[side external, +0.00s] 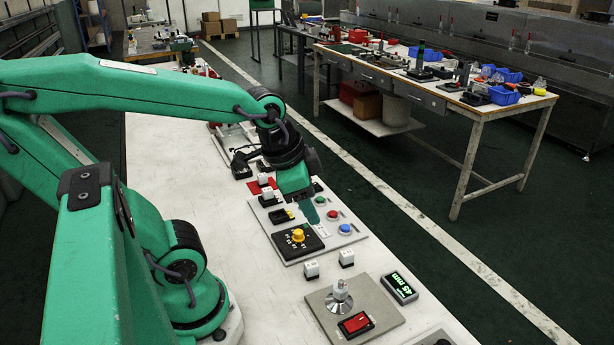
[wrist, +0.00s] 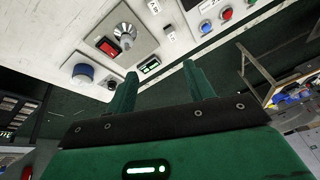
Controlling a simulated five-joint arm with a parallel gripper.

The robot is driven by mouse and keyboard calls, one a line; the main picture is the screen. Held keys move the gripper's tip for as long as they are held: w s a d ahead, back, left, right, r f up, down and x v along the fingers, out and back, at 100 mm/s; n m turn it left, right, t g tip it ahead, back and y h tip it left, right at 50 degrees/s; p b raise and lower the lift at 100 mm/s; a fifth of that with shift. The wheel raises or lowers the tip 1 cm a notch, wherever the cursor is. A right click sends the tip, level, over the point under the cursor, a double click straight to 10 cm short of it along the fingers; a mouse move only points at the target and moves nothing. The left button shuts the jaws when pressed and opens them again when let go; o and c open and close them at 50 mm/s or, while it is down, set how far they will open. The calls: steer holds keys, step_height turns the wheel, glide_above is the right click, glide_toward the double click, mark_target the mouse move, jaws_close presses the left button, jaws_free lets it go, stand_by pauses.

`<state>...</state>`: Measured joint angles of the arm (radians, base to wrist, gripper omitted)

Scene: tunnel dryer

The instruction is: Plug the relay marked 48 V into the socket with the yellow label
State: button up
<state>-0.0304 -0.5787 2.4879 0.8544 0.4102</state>
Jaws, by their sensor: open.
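Two small white relay-like blocks stand on the white bench in the side view, the left one (side external: 312,269) and the right one (side external: 346,258). Their markings are too small to read there. In the wrist view the block (wrist: 171,37) near my fingers bears dark print that I cannot read surely. A dark socket with a yellow patch (side external: 283,215) sits on the grey panel beyond the yellow knob. My gripper (side external: 308,203) hangs over that panel in the side view. In the wrist view its two fingers (wrist: 160,70) are apart with nothing between them.
More white blocks (side external: 267,193) stand by a red piece behind the panel. A yellow knob (side external: 298,236), red and blue buttons (side external: 345,228), a red rocker switch (side external: 356,323) and a green-lit display (side external: 399,287) stand nearby. The bench left of the panels is clear.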

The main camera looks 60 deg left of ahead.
mark_target(312, 264)
steer(key=a+f+m+g, duration=0.1)
steer(key=f+m, duration=0.2)
steer(key=m, duration=0.1)
steer(key=w+f+m+g, duration=0.1)
steer(key=f+m, duration=0.3)
steer(key=w+a+f+m+g, duration=0.1)
steer(key=f+m, duration=0.3)
steer(key=shift+w+a+f+m+g, duration=0.15)
steer(key=shift+a+m+g, duration=0.15)
steer(key=shift+g, duration=0.1)
steer(key=shift+a+f+m+g, duration=0.15)
steer(key=shift+f+m+g, duration=0.15)
steer(key=shift+f+m, duration=0.65)
steer(key=shift+f, duration=1.2)
steer(key=shift+f, duration=0.2)
steer(key=shift+f, duration=2.4)
steer(key=c, duration=1)
